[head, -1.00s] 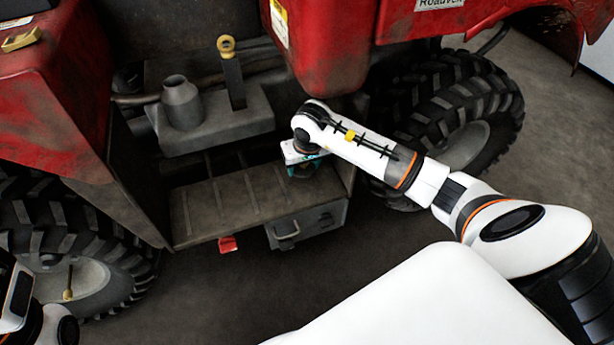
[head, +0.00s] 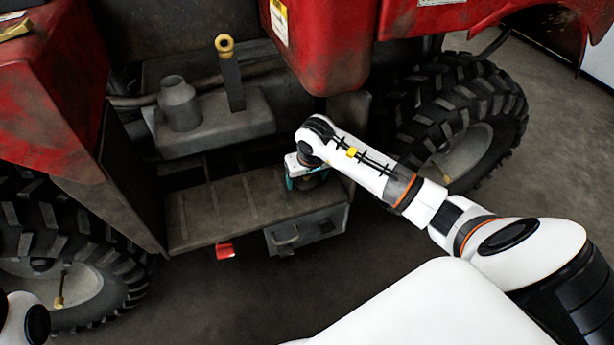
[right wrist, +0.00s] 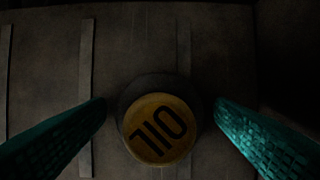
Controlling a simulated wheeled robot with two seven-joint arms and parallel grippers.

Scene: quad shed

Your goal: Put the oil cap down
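The oil cap (right wrist: 158,129) is a dark round cap with a yellow top marked OIL, upside down in the right wrist view. It sits on the flat grey step plate (head: 235,202) of the red quad. My right gripper (right wrist: 162,103) has its two teal fingers spread on either side of the cap, with a gap on both sides. In the head view my right gripper (head: 305,183) is low over the right part of the step, and the cap is hidden under it. My left gripper is out of view; only a white piece of that arm shows at the lower left.
A grey block with a bottle-shaped neck (head: 180,104) and a yellow-ringed handle (head: 225,46) stands behind the step. A grey box (head: 306,230) and a red tab (head: 225,251) are at its front edge. Large tyres (head: 455,130) flank the step.

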